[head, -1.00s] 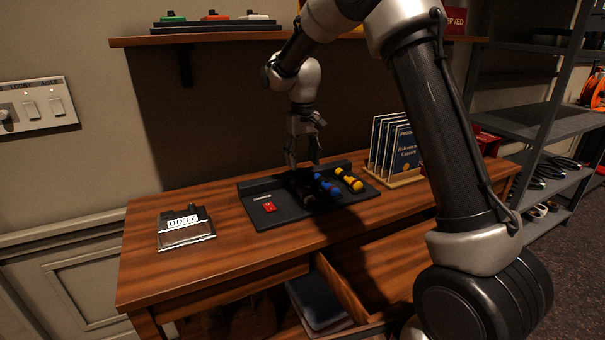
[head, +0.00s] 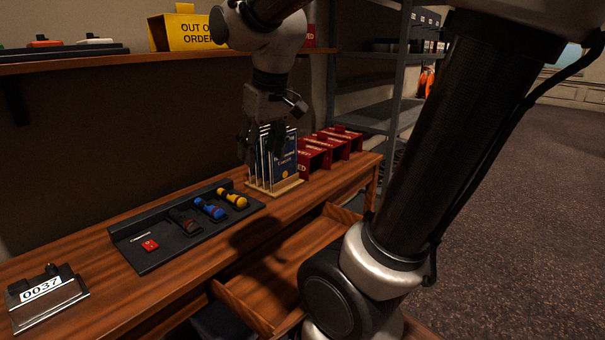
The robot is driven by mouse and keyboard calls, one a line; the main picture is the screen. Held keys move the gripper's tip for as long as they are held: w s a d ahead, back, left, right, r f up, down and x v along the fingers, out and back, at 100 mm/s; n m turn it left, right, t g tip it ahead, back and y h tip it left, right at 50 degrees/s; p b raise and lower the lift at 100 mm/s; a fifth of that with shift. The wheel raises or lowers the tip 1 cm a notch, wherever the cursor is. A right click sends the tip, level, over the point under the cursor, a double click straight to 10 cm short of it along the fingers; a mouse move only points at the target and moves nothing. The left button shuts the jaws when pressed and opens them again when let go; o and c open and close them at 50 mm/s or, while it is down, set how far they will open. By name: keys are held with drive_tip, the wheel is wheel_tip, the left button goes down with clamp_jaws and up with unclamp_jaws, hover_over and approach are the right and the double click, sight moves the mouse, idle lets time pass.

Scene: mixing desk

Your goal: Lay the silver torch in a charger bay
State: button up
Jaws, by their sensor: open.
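The black charger tray (head: 150,262) lies on the wooden desk. It holds a yellow torch (head: 232,198), a blue torch (head: 209,208) and a dark item (head: 184,221), perhaps another torch, side by side. I cannot make out a silver torch anywhere. My gripper (head: 262,152) is open, pointing down, with nothing visible in it. It is in front of or above the upright booklets, right of and higher than the tray; its dark fingers are hard to make out.
A rack of blue booklets (head: 283,160) stands right of the tray, with red boxes (head: 315,157) beyond. An open drawer (head: 265,282) juts out below. A numbered clipboard-like item (head: 48,297) lies at left.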

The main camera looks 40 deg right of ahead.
drive_tip(key=s+d+f+t, duration=0.1)
drive_tip(key=s+d+f, duration=0.1)
drive_tip(key=s, duration=0.9)
drive_tip(key=shift+d+f+m, duration=0.15)
drive_tip(key=shift+f+m, duration=0.15)
drive_tip(key=shift+f, duration=0.05)
drive_tip(key=shift+d, duration=0.1)
